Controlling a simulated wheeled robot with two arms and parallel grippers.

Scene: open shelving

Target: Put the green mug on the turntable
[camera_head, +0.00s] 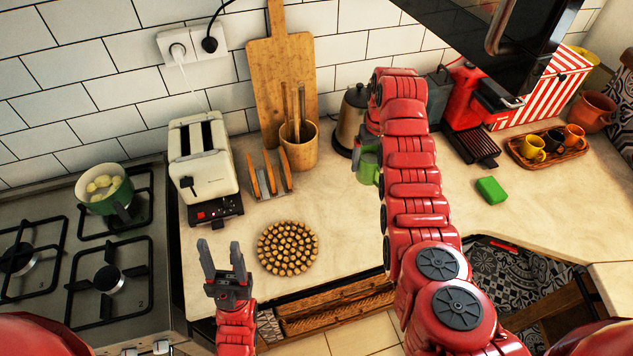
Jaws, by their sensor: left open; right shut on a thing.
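The green mug (367,167) is at the back of the counter, left of my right arm and in front of the kettle. My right gripper (369,145) is shut on it; the forearm hides part of both, and I cannot tell whether the mug touches the counter. My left gripper (221,250) is open and empty in front of the toaster, fingers pointing up in the picture. I cannot clearly identify a turntable; a round mat of cork-like pieces (288,248) lies on the counter between my arms.
A toaster (203,165), toast rack (270,178), utensil pot (300,150) and kettle (350,120) line the back. A green pot (105,190) is on the hob. At right are a green sponge (491,190), red machine (465,100) and tray of cups (521,151). Counter around the mat is clear.

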